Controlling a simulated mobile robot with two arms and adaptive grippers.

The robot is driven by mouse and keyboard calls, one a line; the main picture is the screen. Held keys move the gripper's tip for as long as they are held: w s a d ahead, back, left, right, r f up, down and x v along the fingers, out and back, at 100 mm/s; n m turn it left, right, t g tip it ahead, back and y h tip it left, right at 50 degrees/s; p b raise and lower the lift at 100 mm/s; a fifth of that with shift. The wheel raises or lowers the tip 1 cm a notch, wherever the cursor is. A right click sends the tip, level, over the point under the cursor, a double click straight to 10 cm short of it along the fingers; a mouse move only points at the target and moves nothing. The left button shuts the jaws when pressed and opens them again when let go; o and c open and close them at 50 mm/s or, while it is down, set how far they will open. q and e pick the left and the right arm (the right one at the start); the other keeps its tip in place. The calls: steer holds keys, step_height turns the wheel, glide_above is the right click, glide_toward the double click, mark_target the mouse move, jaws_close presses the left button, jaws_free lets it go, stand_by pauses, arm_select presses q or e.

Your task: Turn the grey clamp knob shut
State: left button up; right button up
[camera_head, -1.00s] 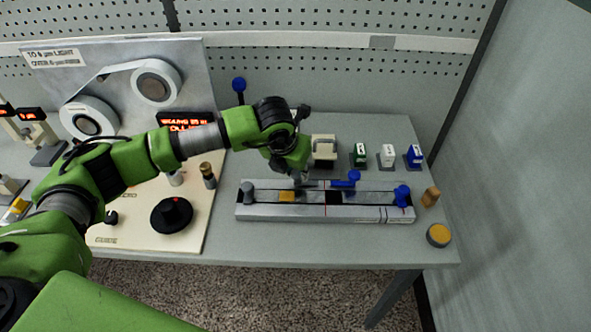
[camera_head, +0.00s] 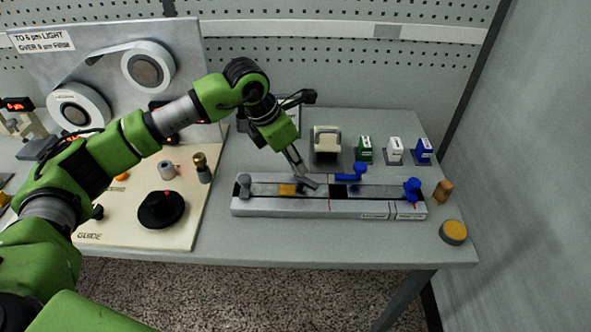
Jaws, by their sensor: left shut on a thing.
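The splicing fixture (camera_head: 345,209) is a long grey block near the table's front. A round grey knob (camera_head: 244,181) stands at its left end. My left gripper (camera_head: 300,170) points down over the fixture's middle, right of that knob and apart from it. It is shut on a small grey piece (camera_head: 310,183), which lies slanted at the fingertips; whether this is part of the grey clamp I cannot tell. An orange-yellow patch (camera_head: 287,190) lies on the track just left of the fingers. My right gripper is not in view.
A blue lever (camera_head: 352,175) and a blue knob (camera_head: 412,188) sit on the fixture's right half. A beige dispenser (camera_head: 327,143) and green, white and blue small boxes stand behind. A yellow-topped puck (camera_head: 453,231) is at right. The guide panel (camera_head: 120,222) with a black knob (camera_head: 162,209) is at left.

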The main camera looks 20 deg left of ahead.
arm_select(q)
steer(key=m, duration=0.1)
steer(key=m+b, duration=0.1)
steer(key=shift+w+a+f+m+g+h+b, duration=0.1)
steer(key=shift+w+m+g+h+b, duration=0.05)
steer(key=shift+m+g+h+b, duration=0.2)
steer(key=m+g+b, duration=0.1)
steer(key=m, duration=0.2)
steer(key=shift+w+h, duration=0.1)
steer(key=shift+h, duration=0.25)
steer(key=m+g, duration=0.1)
steer(key=m, duration=0.2)
steer(key=shift+w+b, duration=0.1)
steer(key=shift+b, duration=0.3)
steer(key=shift+m+g, duration=0.55)
steer(key=shift+m, duration=0.5)
steer(key=o, duration=1.1)
steer(key=shift+c, duration=0.2)
steer(key=v, duration=1.2)
